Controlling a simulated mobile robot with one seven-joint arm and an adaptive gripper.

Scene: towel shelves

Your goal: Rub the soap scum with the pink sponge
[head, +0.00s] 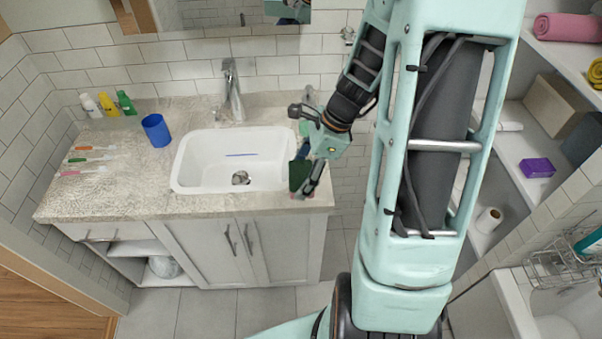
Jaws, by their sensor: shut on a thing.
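My gripper (305,178) is at the right end of the counter, beside the right rim of the white sink (182,172). It is shut on a sponge (299,175), of which mostly a dark green face shows, with a little pink low by the fingers. The rest of the sponge is hidden by the gripper. I cannot tell whether the sponge touches the counter or the sink rim. I cannot clearly make out soap scum. A thin blue streak or stick (241,155) shows in the sink, above the drain (240,178).
The faucet (232,90) stands behind the sink. A blue cup (156,130), several small bottles (108,103) and toothbrushes (88,159) are on the left counter. Shelves with towels (568,27) and a purple box (537,167) stand at right. A wire rack (560,262) is lower right.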

